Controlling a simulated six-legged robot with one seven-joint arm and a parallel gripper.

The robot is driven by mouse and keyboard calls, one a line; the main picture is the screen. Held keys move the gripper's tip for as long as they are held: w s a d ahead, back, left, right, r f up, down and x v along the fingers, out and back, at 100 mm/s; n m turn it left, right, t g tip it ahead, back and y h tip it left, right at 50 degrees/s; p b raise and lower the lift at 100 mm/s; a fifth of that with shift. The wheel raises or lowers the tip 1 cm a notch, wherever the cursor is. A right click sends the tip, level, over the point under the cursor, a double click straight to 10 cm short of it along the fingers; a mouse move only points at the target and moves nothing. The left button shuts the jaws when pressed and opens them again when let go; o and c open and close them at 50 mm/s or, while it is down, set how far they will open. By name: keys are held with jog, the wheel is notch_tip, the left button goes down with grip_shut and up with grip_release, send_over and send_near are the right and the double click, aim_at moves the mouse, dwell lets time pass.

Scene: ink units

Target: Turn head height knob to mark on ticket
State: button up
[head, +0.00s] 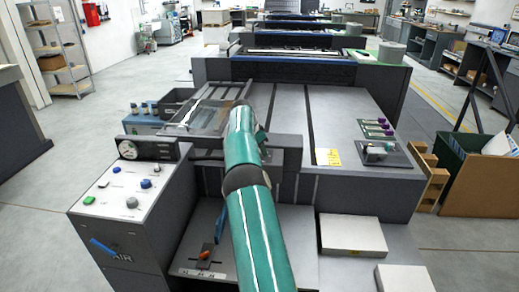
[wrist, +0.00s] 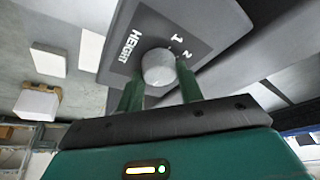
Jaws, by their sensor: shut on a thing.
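The height knob (wrist: 158,67) is a round pale grey knob on a dark panel (wrist: 204,22) lettered HEIGHT, with the numerals 1 and 2 beside it. My gripper (wrist: 160,82) has its two green fingers on either side of the knob and is shut on it in the wrist view. I cannot make out a pointer line on the knob. In the head view my teal arm reaches forward over the machine and hides the knob and my gripper. A small yellow and white paper (head: 328,157), possibly the ticket, lies on the machine top; its writing is too small to read.
A control box (head: 130,190) with buttons and a gauge (head: 130,149) stands left of my arm. Pale paper stacks (head: 352,236) lie at the front right.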

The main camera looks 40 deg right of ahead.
dwell(0.3)
jog(key=shift+f, duration=0.1)
jog(key=o, duration=1)
jog(key=shift+r, duration=0.2)
jog(key=v, duration=1.3)
jog(key=shift+r, duration=0.25)
jog(key=shift+w+a, duration=0.1)
jog(key=shift+w, duration=0.05)
